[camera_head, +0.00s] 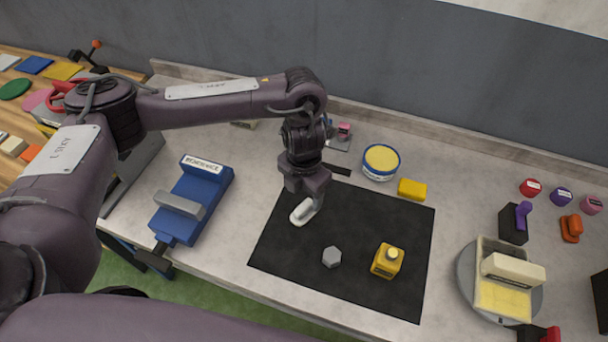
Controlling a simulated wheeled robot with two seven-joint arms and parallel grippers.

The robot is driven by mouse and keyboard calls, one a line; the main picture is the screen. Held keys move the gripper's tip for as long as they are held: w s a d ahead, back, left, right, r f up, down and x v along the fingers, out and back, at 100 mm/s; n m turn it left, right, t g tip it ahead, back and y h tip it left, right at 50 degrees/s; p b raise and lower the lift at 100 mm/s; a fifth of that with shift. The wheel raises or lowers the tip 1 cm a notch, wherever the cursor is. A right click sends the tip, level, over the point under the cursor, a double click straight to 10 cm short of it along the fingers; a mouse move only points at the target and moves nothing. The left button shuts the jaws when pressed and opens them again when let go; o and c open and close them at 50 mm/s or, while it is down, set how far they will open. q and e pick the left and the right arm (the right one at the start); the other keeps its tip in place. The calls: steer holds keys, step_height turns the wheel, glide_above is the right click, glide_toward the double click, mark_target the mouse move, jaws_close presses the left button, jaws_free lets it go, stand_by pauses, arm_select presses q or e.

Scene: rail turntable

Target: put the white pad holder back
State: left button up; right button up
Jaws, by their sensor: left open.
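A small white piece (302,212), which looks like the white pad holder, is at the left part of the black mat (345,278). It is long and rounded, and its upper end is partly hidden by my gripper. My left gripper (311,196) points down right over it, with its jaws open. I cannot tell whether the fingers touch it. My right gripper is out of view.
A blue fixture (192,200) is left. A round turntable (468,275) carrying a cream tray is right.

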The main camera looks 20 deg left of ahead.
mark_target(304, 206)
arm_select(q)
step_height(304, 206, up, 6)
stand_by(0.4)
stand_by(0.4)
steer(key=shift+s, duration=0.15)
